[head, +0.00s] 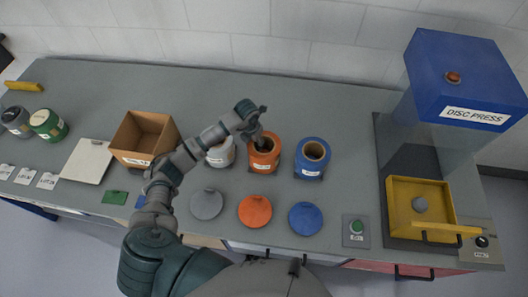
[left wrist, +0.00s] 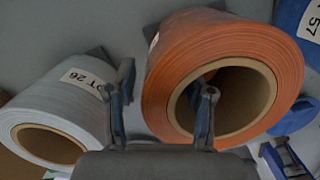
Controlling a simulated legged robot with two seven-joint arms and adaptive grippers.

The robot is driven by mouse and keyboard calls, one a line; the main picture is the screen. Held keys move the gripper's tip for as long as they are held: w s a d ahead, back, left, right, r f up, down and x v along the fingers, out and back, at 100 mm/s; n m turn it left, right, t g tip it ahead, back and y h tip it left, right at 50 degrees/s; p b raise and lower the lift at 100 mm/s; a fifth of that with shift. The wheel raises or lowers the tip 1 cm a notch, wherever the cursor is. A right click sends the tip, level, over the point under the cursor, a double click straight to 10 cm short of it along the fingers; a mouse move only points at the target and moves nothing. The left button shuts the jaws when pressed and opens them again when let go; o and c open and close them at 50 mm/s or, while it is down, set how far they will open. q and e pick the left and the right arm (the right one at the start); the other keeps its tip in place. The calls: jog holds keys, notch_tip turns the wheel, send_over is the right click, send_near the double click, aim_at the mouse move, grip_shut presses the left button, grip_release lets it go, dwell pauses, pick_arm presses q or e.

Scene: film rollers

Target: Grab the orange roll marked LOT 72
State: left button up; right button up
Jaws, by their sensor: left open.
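The orange roll (head: 265,163) stands on the grey bench between a white-grey roll (head: 221,155) and a blue roll (head: 312,158). A white label is on its front, too small to read. My left gripper (head: 259,139) is at the top of the orange roll, with its jaws open. In the left wrist view, the orange roll (left wrist: 222,45) fills the upper right. One finger shows in front of its tan core opening; the other lies beside its outer wall, towards the grey roll marked LOT 26 (left wrist: 70,100). Whether the fingers touch the roll is unclear.
Grey, orange (head: 255,211) and blue discs lie in front of the rolls. A cardboard box (head: 128,155) stands left, beyond it a white board and green and dark rolls. The blue disc press (head: 463,80) with its yellow tray (head: 398,215) stands right. The bench behind the rolls is clear.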

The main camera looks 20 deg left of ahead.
pick_arm(q)
grip_shut()
jog(key=shift+r, duration=0.1)
dwell(0.4)
